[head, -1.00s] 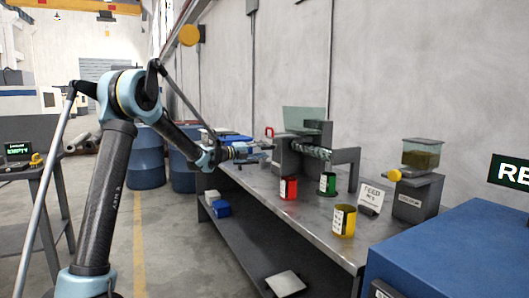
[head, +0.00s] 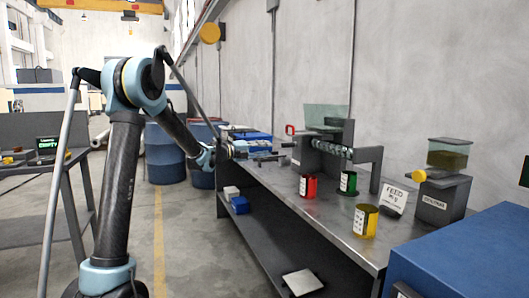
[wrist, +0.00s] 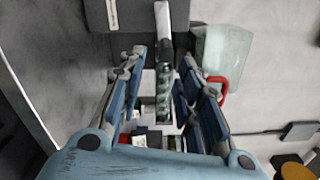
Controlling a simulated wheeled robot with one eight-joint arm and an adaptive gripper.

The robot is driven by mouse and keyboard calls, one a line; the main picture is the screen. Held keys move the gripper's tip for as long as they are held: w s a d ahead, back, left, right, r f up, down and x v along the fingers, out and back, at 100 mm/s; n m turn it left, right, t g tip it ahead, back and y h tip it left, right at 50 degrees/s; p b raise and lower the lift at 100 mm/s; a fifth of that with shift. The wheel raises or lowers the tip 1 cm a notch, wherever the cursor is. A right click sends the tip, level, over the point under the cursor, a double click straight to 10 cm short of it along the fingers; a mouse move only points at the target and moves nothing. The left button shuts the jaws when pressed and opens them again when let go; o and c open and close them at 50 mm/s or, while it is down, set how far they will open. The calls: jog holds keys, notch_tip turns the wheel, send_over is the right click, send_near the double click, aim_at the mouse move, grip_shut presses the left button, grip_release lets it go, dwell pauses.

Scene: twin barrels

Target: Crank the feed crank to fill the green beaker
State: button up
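The feed machine (head: 330,148) stands on the bench with a clear hopper (head: 325,117) on top and a see-through screw tube. A red crank handle (head: 290,129) is at its left end; red also shows in the wrist view (wrist: 222,90), right of the fingers. The green beaker (head: 348,184) stands upright on the bench in front of the machine, its contents hidden. My gripper (head: 268,156) is left of the machine, apart from the handle. In the wrist view my gripper (wrist: 161,75) is open, with nothing held between its fingers.
A red beaker (head: 307,186) and a yellow beaker (head: 364,221) stand near the green one. A "FEED" sign (head: 393,200) and a hopper unit with a yellow knob (head: 437,195) are at right. A blue box (head: 465,260) is front right; blue barrels (head: 163,153) stand behind my arm.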

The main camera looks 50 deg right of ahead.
aim_at(289, 144)
jog(key=shift+f, duration=0.2)
jog(key=c, duration=0.4)
jog(key=s+f+m+h, duration=0.1)
jog(key=f+m, duration=0.1)
jog(key=m, duration=0.1)
jog(key=s+a+f+m, duration=0.1)
jog(key=f+m, duration=0.2)
jog(key=s+f+m+h, duration=0.1)
jog(key=f+m, duration=0.2)
jog(key=shift+a+f+m+h, duration=0.2)
jog(key=shift+m+h, duration=0.1)
grip_shut()
jog(key=shift+m, duration=0.6)
jog(key=x, duration=1)
jog(key=shift+s+a+f, duration=0.15)
jog(key=shift+s+f, duration=0.05)
jog(key=shift+s, duration=0.1)
jog(key=shift+w+d+r, duration=0.1)
jog(key=shift+w+r, duration=0.1)
jog(key=shift+r, duration=0.45)
jog(key=shift+w+d+r, duration=0.1)
jog(key=shift+w+r, duration=0.15)
jog(key=shift+r, duration=0.35)
jog(key=shift+w+r, duration=0.2)
jog(key=shift+r, duration=0.45)
